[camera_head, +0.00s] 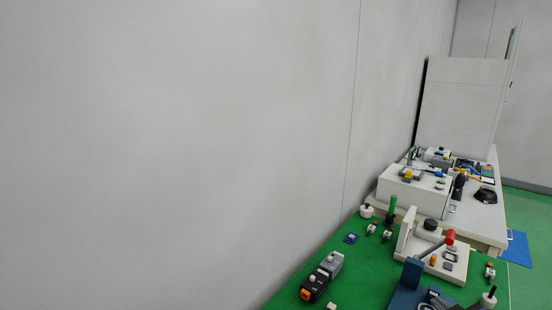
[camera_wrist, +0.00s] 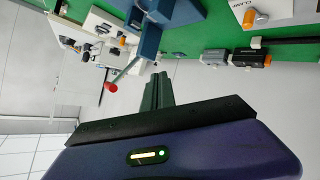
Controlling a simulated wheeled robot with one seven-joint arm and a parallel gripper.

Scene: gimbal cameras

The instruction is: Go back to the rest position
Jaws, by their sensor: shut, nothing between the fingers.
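My gripper (camera_wrist: 157,90) shows in the wrist view as dark fingers pressed together, with nothing between them. Its fingertips point toward the blue fixture (camera_wrist: 172,14), over what looks like the grey area beside the green table. I see no contact between the fingers and anything. A lever with a red knob (camera_wrist: 111,87) shows just left of the fingertips. In the head view I cannot make out my gripper.
The green table (camera_head: 365,270) at lower right holds a black and grey device (camera_head: 321,275), a red-knobbed lever (camera_head: 449,237) and a blue fixture (camera_head: 407,290). A white table (camera_head: 480,226) with boxes stands behind. A plain wall (camera_head: 180,130) fills the left.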

